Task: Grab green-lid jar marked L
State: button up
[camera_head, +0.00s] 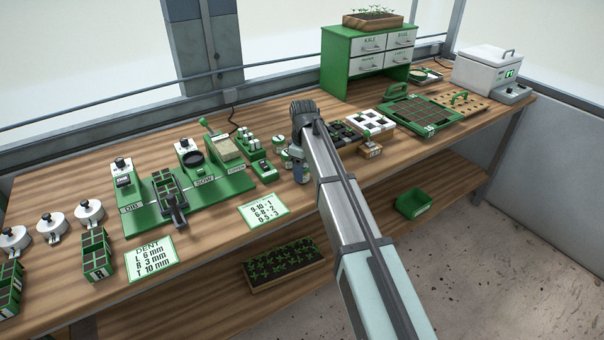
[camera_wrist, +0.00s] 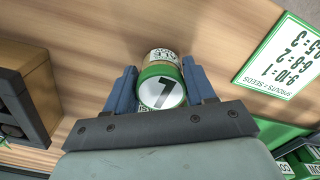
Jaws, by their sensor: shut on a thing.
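A jar with a green-rimmed lid (camera_wrist: 161,90) stands between the two blue fingers of my gripper (camera_wrist: 163,88) in the wrist view. Its white lid top bears a black mark that looks like an L turned upside down. A pale label with partly legible print shows on its side. The fingers close on the jar from both sides. In the head view my gripper (camera_head: 298,172) is low over the bench, and my arm and wrist hide most of the jar there.
The green dibber-and-sowing station (camera_head: 150,222) stands to the left. Black and white trays (camera_head: 374,121) lie to the right. A brown block (camera_wrist: 27,90) is close by in the wrist view.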

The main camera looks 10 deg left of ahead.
jog(key=shift+c, duration=1.3)
jog(key=shift+r, duration=0.1)
